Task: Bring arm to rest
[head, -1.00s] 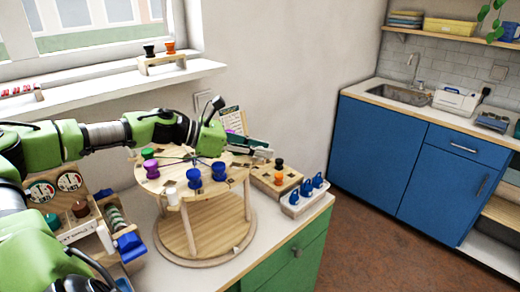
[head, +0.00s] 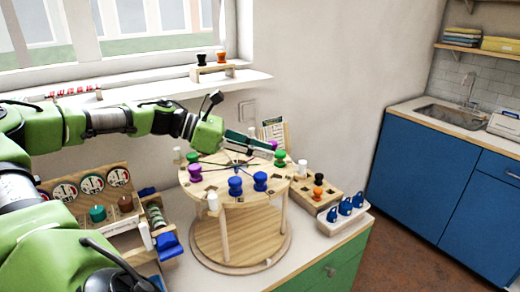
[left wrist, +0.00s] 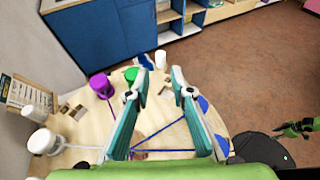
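My left gripper (head: 250,142) is held above the back part of a round wooden table (head: 220,192). Its two teal-padded fingers stand apart with nothing between them in the left wrist view (left wrist: 160,82). Blue spools (head: 235,186), a purple spool (head: 194,172) and a green spool (head: 280,158) stand around the tabletop, with cords running across its middle. The left arm (head: 105,120) reaches in from the left. My right gripper does not show in the head view. A small green and black part at the right of the left wrist view is unclear.
A wooden block with black and orange pegs (head: 317,193) and a white holder with blue pieces (head: 345,207) stand right of the round table. A rack with round dials (head: 92,184) stands left. The window sill (head: 160,93) and wall are behind. Open floor lies right.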

